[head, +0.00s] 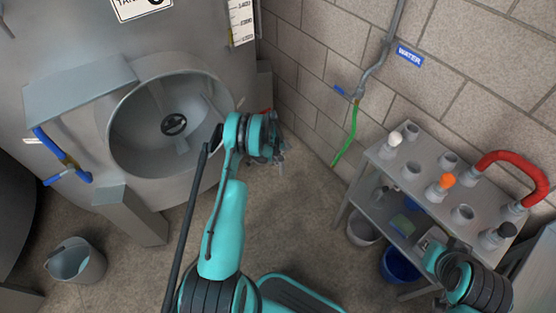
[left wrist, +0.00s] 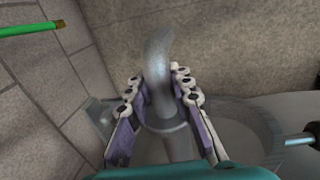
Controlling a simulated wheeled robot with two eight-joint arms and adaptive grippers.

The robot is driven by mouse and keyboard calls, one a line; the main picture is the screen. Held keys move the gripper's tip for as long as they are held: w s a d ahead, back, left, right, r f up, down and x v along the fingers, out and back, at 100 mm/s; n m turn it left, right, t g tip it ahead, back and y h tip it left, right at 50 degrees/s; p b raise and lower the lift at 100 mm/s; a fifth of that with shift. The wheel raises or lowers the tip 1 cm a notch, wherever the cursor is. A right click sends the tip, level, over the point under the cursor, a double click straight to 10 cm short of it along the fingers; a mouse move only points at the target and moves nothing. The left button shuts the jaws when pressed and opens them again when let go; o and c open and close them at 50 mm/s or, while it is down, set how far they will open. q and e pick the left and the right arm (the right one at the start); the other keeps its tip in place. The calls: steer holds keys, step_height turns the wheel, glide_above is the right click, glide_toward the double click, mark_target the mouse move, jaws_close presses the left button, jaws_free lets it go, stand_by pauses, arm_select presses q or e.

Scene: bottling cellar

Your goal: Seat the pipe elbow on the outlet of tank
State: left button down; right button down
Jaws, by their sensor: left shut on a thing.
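The pipe elbow (left wrist: 158,60) is a bent grey metal tube. In the left wrist view it stands between the two purple-padded fingers of my left gripper (left wrist: 161,88), which is shut on it. Its curved top rises above the fingertips. In the head view my left gripper (head: 279,152) is right of the tank (head: 60,85), beyond my teal wrist, near the wall; the elbow is hard to make out there. A blue-handled valve (head: 67,172) is on the tank's left side. I cannot tell which fitting is the outlet. My right wrist is at the lower right, its fingers unclear.
A grey shelf cart (head: 372,158) at the right carries several fittings and a red curved hose (head: 518,168). A green hose (head: 346,137) hangs on the brick wall. A grey bucket (head: 77,262) stands at the lower left, a blue one (head: 400,263) under the cart.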

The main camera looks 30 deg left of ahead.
arm_select(q)
steer(key=shift+a+f, duration=0.1)
steer(key=shift+f, duration=0.4)
stand_by(0.5)
steer(key=c, duration=1.3)
jaws_free()
steer(key=shift+o, duration=0.2)
step_height(320, 180, up, 12)
steer(key=s, duration=0.2)
steer(key=shift+a, duration=0.4)
steer(key=shift+f, duration=0.15)
